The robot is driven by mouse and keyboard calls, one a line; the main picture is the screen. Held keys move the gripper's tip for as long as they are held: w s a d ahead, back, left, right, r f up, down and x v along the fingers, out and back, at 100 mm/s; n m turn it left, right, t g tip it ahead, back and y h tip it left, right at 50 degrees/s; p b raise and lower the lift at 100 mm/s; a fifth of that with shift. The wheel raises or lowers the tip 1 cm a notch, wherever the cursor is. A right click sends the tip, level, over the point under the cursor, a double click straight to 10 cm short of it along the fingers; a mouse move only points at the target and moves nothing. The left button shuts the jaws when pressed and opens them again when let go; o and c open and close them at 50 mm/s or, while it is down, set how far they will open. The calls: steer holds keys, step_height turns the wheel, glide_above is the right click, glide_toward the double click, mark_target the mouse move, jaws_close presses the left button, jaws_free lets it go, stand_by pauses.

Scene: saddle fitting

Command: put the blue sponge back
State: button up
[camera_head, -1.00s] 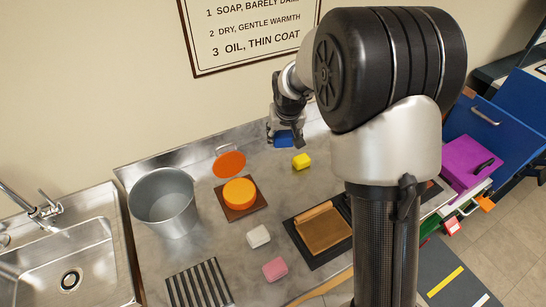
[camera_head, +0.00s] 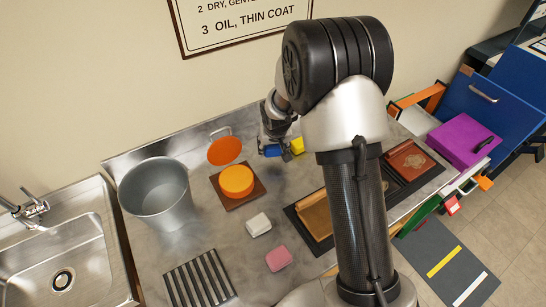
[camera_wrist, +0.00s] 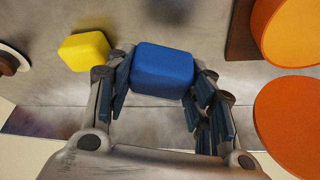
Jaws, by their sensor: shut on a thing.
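The blue sponge (camera_wrist: 163,70) sits between the fingers of my gripper (camera_wrist: 160,88) in the wrist view, and the gripper is shut on it. In the head view the blue sponge (camera_head: 273,150) shows under my gripper (camera_head: 274,147), at the back of the steel counter. I cannot tell whether the sponge touches the counter. A yellow sponge (camera_head: 297,145) lies just right of it; it also shows at the left in the wrist view (camera_wrist: 84,51).
An orange round block (camera_head: 236,181) on a brown board and an orange disc (camera_head: 224,150) stand left of my gripper. A metal bucket (camera_head: 155,193), white block (camera_head: 258,224), pink block (camera_head: 279,258) and striped rack (camera_head: 199,281) are also on the counter.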

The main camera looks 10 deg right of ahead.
mark_target(273, 155)
steer(key=shift+f+b, duration=0.7)
steer(key=shift+f, duration=1.4)
steer(key=shift+f, duration=0.1)
steer(key=shift+f+b, duration=0.15)
steer(key=shift+b, duration=0.15)
steer(key=o, duration=1.1)
steer(key=shift+r, duration=0.2)
